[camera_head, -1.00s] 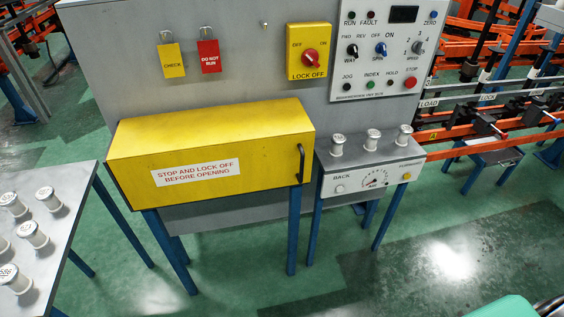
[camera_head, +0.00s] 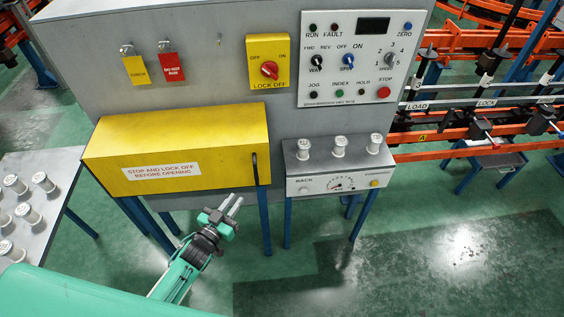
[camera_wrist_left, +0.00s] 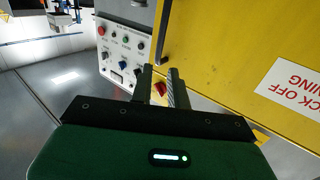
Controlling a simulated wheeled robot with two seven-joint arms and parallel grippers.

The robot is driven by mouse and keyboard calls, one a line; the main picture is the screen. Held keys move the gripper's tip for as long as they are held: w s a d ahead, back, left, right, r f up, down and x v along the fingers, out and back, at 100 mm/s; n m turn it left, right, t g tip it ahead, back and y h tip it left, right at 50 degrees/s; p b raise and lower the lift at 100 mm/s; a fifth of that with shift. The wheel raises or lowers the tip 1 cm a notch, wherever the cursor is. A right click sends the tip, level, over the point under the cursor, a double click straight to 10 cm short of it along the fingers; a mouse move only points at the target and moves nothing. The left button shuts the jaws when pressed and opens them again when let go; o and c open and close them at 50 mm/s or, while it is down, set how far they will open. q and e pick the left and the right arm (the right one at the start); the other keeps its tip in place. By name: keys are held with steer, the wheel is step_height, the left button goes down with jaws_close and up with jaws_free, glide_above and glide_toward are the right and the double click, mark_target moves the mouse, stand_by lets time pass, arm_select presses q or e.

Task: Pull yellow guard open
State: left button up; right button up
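The yellow guard (camera_head: 180,130) is a long box on the front of the grey machine, and it looks closed. A white label on it reads "stop and lock off before opening". Its black upright handle (camera_head: 255,168) is at the right end of the front face. My left gripper (camera_head: 235,203) is below and left of the handle, apart from it, with its two fingers pointing up and right. The left wrist view shows a gap between the fingers (camera_wrist_left: 160,88), with nothing held. The guard (camera_wrist_left: 225,50) fills that view's right side. My right gripper is not in view.
A small grey bench (camera_head: 340,168) with white spindles and a dial stands right of the guard. Blue legs (camera_head: 265,220) stand under the guard near my gripper. A table (camera_head: 50,185) with several white spindles is at left. The green floor (camera_head: 420,250) at right is clear.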

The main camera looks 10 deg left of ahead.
mark_target(255, 172)
arm_select(q)
steer(key=b+x, duration=0.5)
steer(key=x, duration=0.8)
steer(key=shift+w+r, duration=0.15)
steer(key=shift+w, duration=0.3)
jaws_close()
